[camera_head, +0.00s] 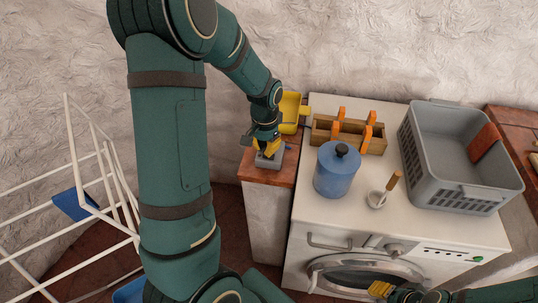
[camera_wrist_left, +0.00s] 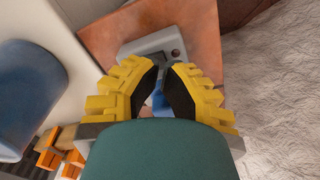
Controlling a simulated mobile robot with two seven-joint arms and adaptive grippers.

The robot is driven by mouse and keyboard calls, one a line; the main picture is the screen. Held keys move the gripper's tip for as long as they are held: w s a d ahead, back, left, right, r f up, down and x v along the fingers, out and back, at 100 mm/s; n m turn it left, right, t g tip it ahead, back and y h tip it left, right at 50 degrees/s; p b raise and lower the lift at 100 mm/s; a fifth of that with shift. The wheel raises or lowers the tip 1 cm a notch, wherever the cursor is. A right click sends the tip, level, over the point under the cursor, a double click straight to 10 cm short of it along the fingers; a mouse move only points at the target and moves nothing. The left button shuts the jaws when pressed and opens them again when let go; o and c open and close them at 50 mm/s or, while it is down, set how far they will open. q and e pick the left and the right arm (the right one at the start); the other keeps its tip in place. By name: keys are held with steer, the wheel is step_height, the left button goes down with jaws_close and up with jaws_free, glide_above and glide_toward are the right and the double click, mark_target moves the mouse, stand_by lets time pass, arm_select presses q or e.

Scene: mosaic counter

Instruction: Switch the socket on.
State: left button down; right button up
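The socket (camera_head: 268,162) is a small grey box on the reddish-brown tiled top of a narrow ledge. In the left wrist view, the grey box (camera_wrist_left: 143,44) shows a dark round detail on its top, just beyond the fingertips. My left gripper (camera_head: 267,149) points down right over the box. Its yellow fingers with black pads (camera_wrist_left: 165,70) stand a narrow gap apart, with a bit of blue visible between them. I cannot tell whether they touch the box. Part of the box is hidden by the fingers. My right gripper (camera_head: 380,289) shows only as a yellow piece at the bottom edge.
A white drying rack (camera_head: 73,150) stands at left.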

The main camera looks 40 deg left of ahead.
arm_select(q)
steer(key=shift+f+b, duration=0.8)
steer(key=shift+f, duration=0.3)
stand_by(0.6)
steer(key=shift+s, duration=0.1)
steer(key=shift+r+p, duration=2.85)
steer(key=shift+r, duration=0.7)
